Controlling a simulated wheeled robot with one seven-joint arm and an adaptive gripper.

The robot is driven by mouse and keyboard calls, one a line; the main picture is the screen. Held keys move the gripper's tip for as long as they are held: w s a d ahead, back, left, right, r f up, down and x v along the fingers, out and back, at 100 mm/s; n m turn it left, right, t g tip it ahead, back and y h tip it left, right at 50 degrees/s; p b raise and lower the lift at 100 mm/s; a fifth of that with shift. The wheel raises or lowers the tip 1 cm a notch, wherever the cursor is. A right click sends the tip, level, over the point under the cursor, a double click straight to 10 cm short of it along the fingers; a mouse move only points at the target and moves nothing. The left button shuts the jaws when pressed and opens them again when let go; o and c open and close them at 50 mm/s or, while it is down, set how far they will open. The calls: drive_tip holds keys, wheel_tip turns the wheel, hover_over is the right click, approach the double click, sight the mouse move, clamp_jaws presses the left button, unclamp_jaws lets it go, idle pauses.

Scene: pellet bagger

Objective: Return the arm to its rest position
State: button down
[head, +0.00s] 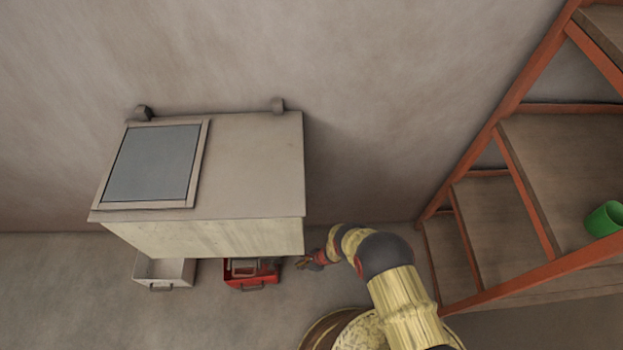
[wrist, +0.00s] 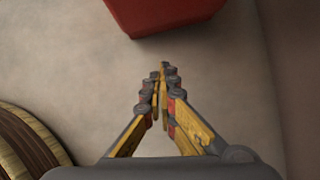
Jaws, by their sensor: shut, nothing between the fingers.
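My arm is bent, with its elbow near the lower right of the head view. My gripper (head: 304,262) is low, beside the right side of a red drawer-like bin (head: 262,284). In the wrist view my gripper (wrist: 162,75) has its yellow fingers drawn together at the tips, with nothing between them. The red bin also shows in the wrist view (wrist: 175,14), beyond the fingertips and apart from them.
A beige cabinet (head: 250,150) with a grey panel (head: 152,162) is against the wall. A white bin (head: 165,273) is below its left part. An orange-framed shelf (head: 508,170) with a green cup (head: 606,219) stands at right. Floor at lower left is clear.

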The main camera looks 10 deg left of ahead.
drive_tip(key=s+d+r+n+g, duration=0.3)
drive_tip(key=s+n+g, duration=0.15)
drive_tip(key=s, duration=0.65)
drive_tip(key=w+d+r+n+h, duration=0.1)
drive_tip(key=w+d+r+n, duration=0.25)
drive_tip(key=r, duration=1.25)
drive_tip(key=w+d+r+n+h, duration=0.15)
drive_tip(key=w+r+n, duration=0.3)
drive_tip(key=r, duration=1.25)
drive_tip(key=w+d+r+n+h, duration=0.1)
drive_tip(key=w+d+r+n, duration=0.25)
drive_tip(key=r, duration=1.25)
drive_tip(key=s+d+r+t+h, duration=0.1)
drive_tip(key=s+d+r+t, duration=0.2)
drive_tip(key=d+r, duration=0.4)
drive_tip(key=s+d+r+t+p, duration=0.1)
drive_tip(key=s+d+r+t, duration=0.3)
drive_tip(key=r, duration=1.8)
drive_tip(key=s+d+r+t+h, duration=0.1)
drive_tip(key=s+d+r+t, duration=0.3)
drive_tip(key=d+r, duration=0.6)
wheel_tip(320, 180, up, 5)
drive_tip(key=shift+s+f+n+h, duration=0.1)
drive_tip(key=shift+s+n+h, duration=0.1)
drive_tip(key=shift+n+h, duration=0.15)
